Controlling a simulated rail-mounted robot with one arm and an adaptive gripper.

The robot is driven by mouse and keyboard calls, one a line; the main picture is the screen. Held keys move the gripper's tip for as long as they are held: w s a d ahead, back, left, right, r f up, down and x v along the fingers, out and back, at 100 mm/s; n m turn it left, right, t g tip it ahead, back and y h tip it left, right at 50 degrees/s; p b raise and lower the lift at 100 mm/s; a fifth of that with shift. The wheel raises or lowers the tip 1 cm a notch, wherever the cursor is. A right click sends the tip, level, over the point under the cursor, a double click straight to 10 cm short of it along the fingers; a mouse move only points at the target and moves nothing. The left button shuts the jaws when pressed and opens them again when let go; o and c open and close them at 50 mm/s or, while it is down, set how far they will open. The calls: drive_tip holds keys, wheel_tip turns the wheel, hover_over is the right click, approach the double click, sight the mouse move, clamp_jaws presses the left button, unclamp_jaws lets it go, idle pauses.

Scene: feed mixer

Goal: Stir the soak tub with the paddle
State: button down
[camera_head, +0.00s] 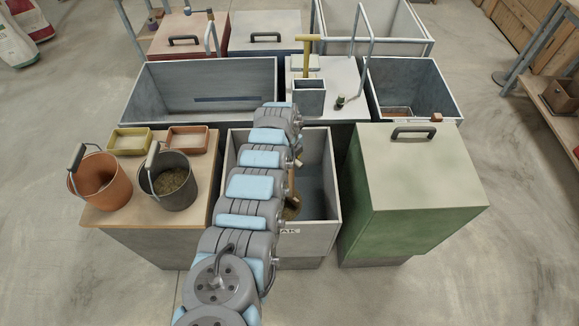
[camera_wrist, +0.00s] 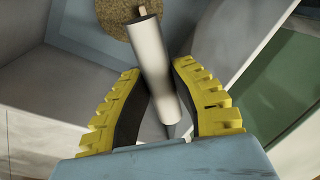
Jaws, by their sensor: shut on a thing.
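The soak tub (camera_head: 322,232) is a pale open box at centre front with dark letters ending in "AK" on its front wall. A brown paddle part (camera_head: 292,190) shows inside it, beside brown grainy stuff (camera_head: 290,213); my arm covers the tub's left part. In the wrist view my gripper (camera_wrist: 160,72) has its yellow-ridged fingers shut on the paddle's pale round handle (camera_wrist: 157,62). The handle's narrower end points toward a round brown grainy patch (camera_wrist: 112,14). In the head view the gripper is mostly hidden behind my arm.
Left of the tub, a wooden-topped stand (camera_head: 112,214) holds an orange bucket (camera_head: 100,188), a dark bucket (camera_head: 172,202) and small trays. A green lidded bin (camera_head: 420,185) stands right. Behind are a long grey trough (camera_head: 165,85) and a white stand (camera_head: 335,75) with a yellow-handled tool.

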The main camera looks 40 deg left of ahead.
drive_tip(key=shift+w+a+f+b, duration=0.15)
drive_tip(key=shift+a+b, duration=0.3)
drive_tip(key=shift+b, duration=0.75)
drive_tip(key=shift+w+a+r+b, duration=0.1)
drive_tip(key=shift+w+a+b, duration=0.3)
drive_tip(key=shift+b, duration=0.85)
drive_tip(key=shift+w+a+f+b, duration=0.1)
drive_tip(key=shift+a+b, duration=0.4)
drive_tip(key=shift+b, duration=0.7)
drive_tip(key=b, duration=0.2)
drive_tip(key=shift+w+a+f+b, duration=0.1)
drive_tip(key=shift+a+b, duration=0.2)
drive_tip(key=shift+b, duration=0.05)
drive_tip(key=b, duration=0.2)
drive_tip(key=a+b, duration=0.1)
drive_tip(key=b, duration=0.1)
drive_tip(key=shift+w, duration=0.25)
drive_tip(key=shift+b, duration=0.55)
drive_tip(key=shift+a+r+b, duration=0.15)
drive_tip(key=shift+r+b, duration=0.15)
drive_tip(key=shift+b, duration=0.2)
